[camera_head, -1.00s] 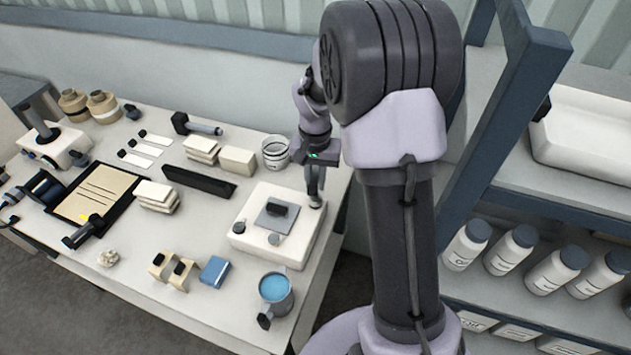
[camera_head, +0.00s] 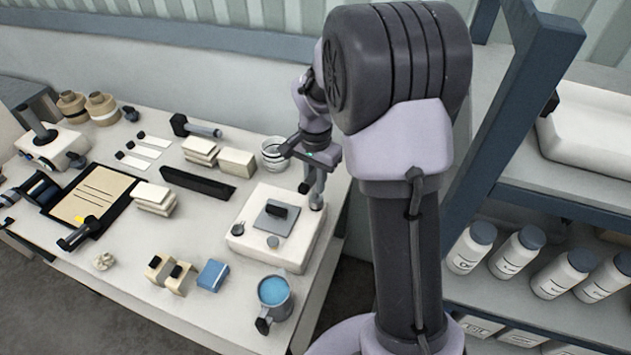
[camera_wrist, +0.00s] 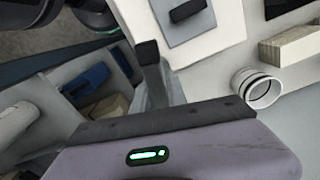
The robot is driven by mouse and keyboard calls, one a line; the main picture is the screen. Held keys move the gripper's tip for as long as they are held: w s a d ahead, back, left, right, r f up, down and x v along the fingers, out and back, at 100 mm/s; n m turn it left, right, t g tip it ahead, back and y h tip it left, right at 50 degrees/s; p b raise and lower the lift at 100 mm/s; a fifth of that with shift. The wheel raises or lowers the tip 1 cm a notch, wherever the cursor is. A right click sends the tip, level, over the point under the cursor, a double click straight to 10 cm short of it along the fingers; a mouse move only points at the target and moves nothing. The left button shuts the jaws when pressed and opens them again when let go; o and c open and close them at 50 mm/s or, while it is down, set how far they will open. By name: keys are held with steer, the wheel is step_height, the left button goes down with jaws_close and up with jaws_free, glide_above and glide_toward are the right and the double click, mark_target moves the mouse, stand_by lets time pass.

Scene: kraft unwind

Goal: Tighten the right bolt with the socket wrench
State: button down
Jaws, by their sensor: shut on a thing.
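My gripper (camera_head: 315,168) is above the back right corner of a white block (camera_head: 285,252). It is shut on the socket wrench (camera_head: 317,192), a grey upright tool whose lower end meets the block's top at that corner. The right bolt is hidden under the tool, so I cannot tell how it sits in the socket. A grey plate (camera_head: 266,222) with a black knob (camera_head: 277,210) lies on the block. Small grey round pieces (camera_head: 272,241) show near its front edge. In the wrist view the block (camera_wrist: 222,35) is beyond the jaws, and a grey shaft with a dark end (camera_wrist: 148,52) points at it.
A blue box (camera_head: 212,275), tan holders and a long black tray (camera_head: 197,185) are to the left. A shelf post (camera_head: 520,110) stands right of my arm.

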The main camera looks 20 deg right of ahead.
steer(key=shift+f+m+b, duration=0.2)
steer(key=shift+m+b, duration=0.4)
steer(key=shift+m, duration=0.3)
steer(key=shift+r, duration=0.15)
steer(key=shift+m+b, duration=0.35)
steer(key=shift+m, duration=1.05)
steer(key=shift+m+b, duration=0.4)
steer(key=shift+b, duration=0.15)
steer(key=shift+f+m, duration=0.2)
steer(key=shift+m, duration=0.4)
steer(key=shift+r, duration=0.15)
steer(key=shift+m+b, duration=0.65)
steer(key=shift+m, duration=0.15)
